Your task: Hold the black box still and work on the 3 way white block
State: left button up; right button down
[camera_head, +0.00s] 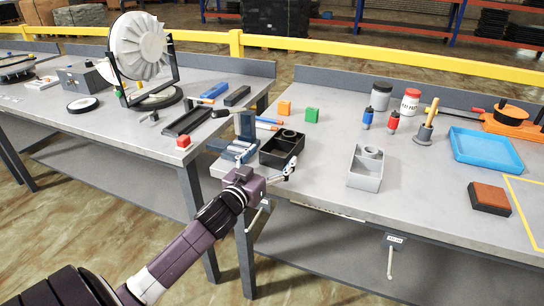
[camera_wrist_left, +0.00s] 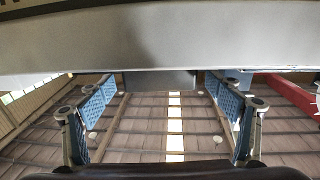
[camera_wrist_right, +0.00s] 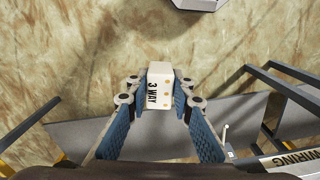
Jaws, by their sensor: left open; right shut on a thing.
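The black box (camera_head: 270,155) sits at the left front corner of the right-hand table, its open top showing compartments. My left gripper (camera_head: 267,164) is at the table's front edge just before the box, with its fingers spread. In the left wrist view its fingers (camera_wrist_left: 160,105) are wide apart, with nothing held between them; a dark grey piece behind them cannot be told for sure. In the right wrist view my right gripper (camera_wrist_right: 159,100) is shut on the white block (camera_wrist_right: 159,84), marked "3 WAY". My right arm is out of the head view.
A grey box (camera_head: 360,178) stands right of the black box. Blue clamp-like parts (camera_head: 243,135) stand just left of it. A blue tray (camera_head: 486,150) and brown block (camera_head: 489,198) are farther right.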

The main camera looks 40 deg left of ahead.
pick_arm(q)
jog(key=shift+w, duration=0.15)
jog(key=c, duration=1.4)
jog(key=shift+o, duration=0.2)
dwell(0.5)
